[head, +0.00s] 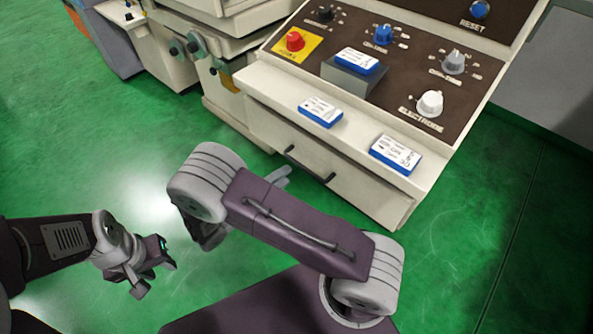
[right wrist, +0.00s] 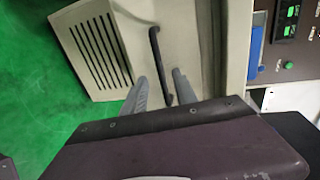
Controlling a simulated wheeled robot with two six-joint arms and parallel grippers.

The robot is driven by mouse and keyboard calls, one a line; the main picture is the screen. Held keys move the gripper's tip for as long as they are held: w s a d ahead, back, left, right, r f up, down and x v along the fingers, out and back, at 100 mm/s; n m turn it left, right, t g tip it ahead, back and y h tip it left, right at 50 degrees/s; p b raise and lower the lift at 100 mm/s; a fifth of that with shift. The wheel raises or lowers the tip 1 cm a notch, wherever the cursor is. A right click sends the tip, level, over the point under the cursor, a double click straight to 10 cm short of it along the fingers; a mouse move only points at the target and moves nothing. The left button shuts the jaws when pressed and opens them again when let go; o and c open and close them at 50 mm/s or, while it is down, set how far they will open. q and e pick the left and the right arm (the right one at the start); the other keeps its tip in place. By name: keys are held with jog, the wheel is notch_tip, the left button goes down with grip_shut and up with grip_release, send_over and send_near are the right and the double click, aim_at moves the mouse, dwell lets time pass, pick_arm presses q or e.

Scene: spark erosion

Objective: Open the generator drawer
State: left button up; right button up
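The generator drawer (head: 335,175) is the cream front below the ledge of the control cabinet in the head view, and it looks shut. Its dark bar handle (head: 308,165) also shows in the right wrist view (right wrist: 154,45). My right gripper (right wrist: 161,74) is open, with one grey finger on each side of the handle; I cannot tell if either touches it. In the head view, most of my right gripper is hidden behind my own arm. My left gripper (head: 155,272) is apart from the cabinet, low on the left, and looks open and empty.
The sloped panel (head: 400,80) above the drawer carries a red button (head: 295,41) and several knobs. Blue-and-white boxes lie on the ledge (head: 285,95) and one on a grey block. Another machine (head: 165,60) stands at upper left. Green floor (head: 90,160) is clear on the left.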

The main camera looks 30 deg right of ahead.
aim_at(300, 164)
jog(key=b+x, duration=0.1)
jog(key=x, duration=0.7)
jog(key=shift+d, duration=0.1)
grip_shut()
jog(key=shift+s, duration=0.1)
dwell(1.0)
